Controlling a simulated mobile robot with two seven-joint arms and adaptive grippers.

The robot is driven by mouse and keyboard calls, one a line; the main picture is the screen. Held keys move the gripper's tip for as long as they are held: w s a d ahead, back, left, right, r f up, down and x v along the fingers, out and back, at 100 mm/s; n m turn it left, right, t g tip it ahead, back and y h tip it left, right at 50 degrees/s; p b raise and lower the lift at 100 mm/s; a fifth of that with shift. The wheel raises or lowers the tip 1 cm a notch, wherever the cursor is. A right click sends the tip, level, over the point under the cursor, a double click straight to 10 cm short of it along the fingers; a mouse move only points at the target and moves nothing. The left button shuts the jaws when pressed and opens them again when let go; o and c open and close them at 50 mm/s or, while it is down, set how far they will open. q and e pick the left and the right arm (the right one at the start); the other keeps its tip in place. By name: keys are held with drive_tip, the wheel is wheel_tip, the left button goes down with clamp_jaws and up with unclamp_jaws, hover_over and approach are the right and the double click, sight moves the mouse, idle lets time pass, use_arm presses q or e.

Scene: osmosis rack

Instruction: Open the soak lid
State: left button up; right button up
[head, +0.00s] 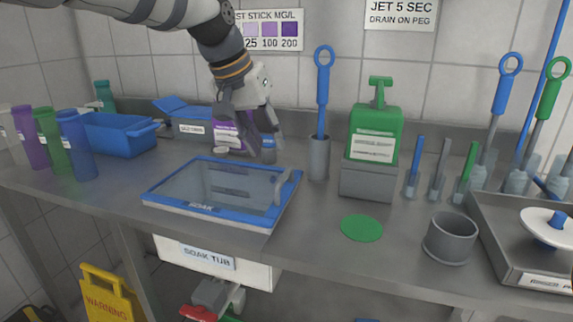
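The soak lid (178,206) is a blue-framed, see-through panel marked SOAK, lying flat and closed at the front left of the counter. My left gripper (262,146) points downward above and behind the lid's back right corner. Its fingers look apart with nothing between them, and it is clear of the handle. Below the counter edge is the soak tub (207,261) with its white labelled front. The tub's inside is hard to make out through the lid. My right gripper is not in view.
A blue tub (120,134) and several bottles (77,145) stand at the left. A grey holder (318,160) with a blue brush, a green dispenser (376,130), a green disc (361,228) and a grey cup (449,240) are to the right.

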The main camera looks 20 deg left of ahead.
sight(283, 176)
use_arm(q)
drive_tip(key=x, duration=0.9)
drive_tip(key=shift+w, duration=0.1)
clamp_jaws()
